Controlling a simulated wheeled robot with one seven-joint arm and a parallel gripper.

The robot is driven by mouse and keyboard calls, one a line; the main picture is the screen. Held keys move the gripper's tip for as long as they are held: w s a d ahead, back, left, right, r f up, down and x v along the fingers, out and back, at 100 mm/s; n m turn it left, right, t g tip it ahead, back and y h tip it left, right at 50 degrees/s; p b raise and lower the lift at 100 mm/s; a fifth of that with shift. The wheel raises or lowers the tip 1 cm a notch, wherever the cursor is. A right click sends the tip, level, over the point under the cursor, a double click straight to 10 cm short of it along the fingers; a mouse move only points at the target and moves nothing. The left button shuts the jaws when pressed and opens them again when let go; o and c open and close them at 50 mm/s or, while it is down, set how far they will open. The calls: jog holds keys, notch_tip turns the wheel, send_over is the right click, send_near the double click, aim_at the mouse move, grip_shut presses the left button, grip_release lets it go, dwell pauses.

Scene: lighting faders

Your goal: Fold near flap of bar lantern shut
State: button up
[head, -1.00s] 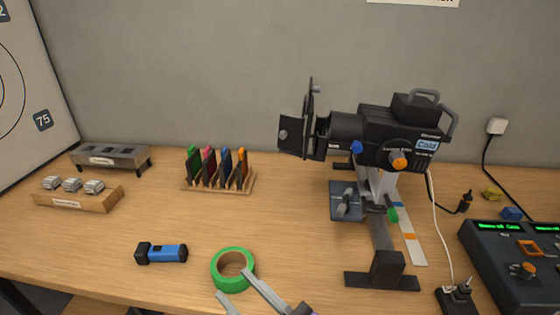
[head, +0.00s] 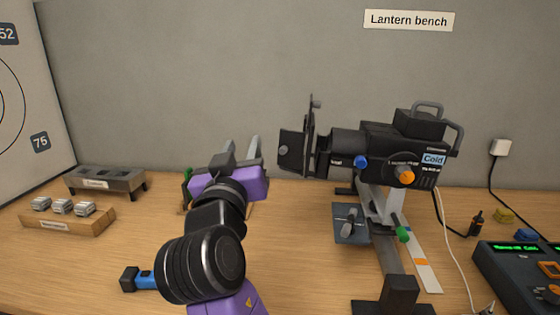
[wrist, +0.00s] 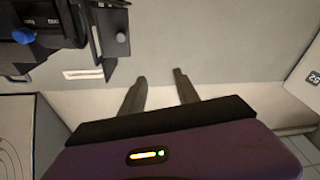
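The black lantern (head: 395,145) stands on its stand at the right of the bench. At its left front is a frame with a square dark flap (head: 291,151) that sticks out to the left and carries a small knob. In the wrist view the flap (wrist: 112,28) is at the upper left, with its grey knob facing the fingers' side. My gripper (head: 241,146) is raised left of the flap, with a gap between them. In the wrist view its two fingers (wrist: 160,88) are apart with nothing between them. The flap's hinge is not clear.
A dark plate with a grey lever (head: 350,223) lies below the lantern. My arm mostly hides the coloured filter rack and part of a blue torch (head: 143,280). A grey holder (head: 105,180) and a wooden block (head: 67,214) are at the left. A console (head: 530,270) is at the right.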

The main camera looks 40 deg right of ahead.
aim_at(282, 152)
jog(key=s+d+f+m+g, duration=0.3)
jog(key=s+f+g, duration=0.1)
jog(key=g, duration=0.1)
jog(key=shift+h, duration=0.4)
jog(key=shift+p+x, duration=0.5)
jog(key=shift+x, duration=3.6)
jog(key=shift+w+a, duration=0.1)
grip_shut()
